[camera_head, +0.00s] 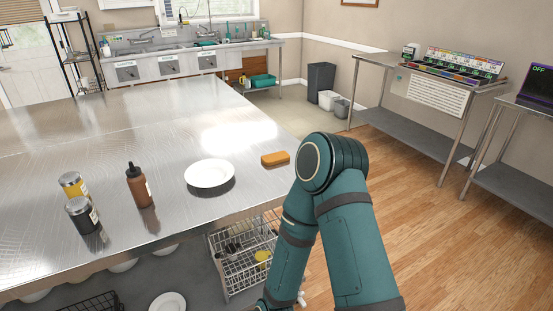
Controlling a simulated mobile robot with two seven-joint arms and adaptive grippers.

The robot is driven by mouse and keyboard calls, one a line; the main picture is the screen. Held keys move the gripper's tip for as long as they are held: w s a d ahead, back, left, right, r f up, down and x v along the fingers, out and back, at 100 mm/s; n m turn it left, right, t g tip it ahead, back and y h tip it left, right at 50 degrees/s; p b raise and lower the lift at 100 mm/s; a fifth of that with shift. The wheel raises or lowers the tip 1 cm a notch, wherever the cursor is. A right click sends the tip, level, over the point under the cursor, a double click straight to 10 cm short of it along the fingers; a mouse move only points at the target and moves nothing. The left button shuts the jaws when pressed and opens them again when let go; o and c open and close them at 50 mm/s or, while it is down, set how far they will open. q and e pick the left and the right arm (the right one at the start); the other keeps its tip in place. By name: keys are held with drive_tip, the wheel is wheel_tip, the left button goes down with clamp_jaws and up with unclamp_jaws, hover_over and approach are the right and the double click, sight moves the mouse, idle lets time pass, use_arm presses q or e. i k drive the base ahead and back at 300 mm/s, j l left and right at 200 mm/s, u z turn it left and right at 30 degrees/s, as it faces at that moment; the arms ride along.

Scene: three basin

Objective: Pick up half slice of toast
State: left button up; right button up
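A small orange-brown block (275,158) with rounded edges lies flat near the right edge of the metal table. It may be the half slice of toast, but it is too small to tell for sure. One of my teal arms rises from the bottom right, bends close to the right of the block, and runs back down out of the picture. Its gripper is below the frame. My other arm and its gripper do not show.
A white plate (210,173) sits left of the block on the steel table (120,135). A brown squeeze bottle (139,186), a yellow-labelled jar (73,186) and a dark jar (82,214) stand further left. A wire rack (243,262) is below. Wood floor is clear at right.

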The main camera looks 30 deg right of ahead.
sight(272, 159)
drive_tip(key=z, duration=0.55)
drive_tip(key=i+z, duration=0.15)
drive_tip(key=z, duration=0.2)
drive_tip(key=i+l+z, duration=0.1)
drive_tip(key=z, duration=0.3)
drive_tip(key=i+z, duration=0.35)
drive_tip(key=k+j, duration=0.05)
drive_tip(key=k, duration=0.05)
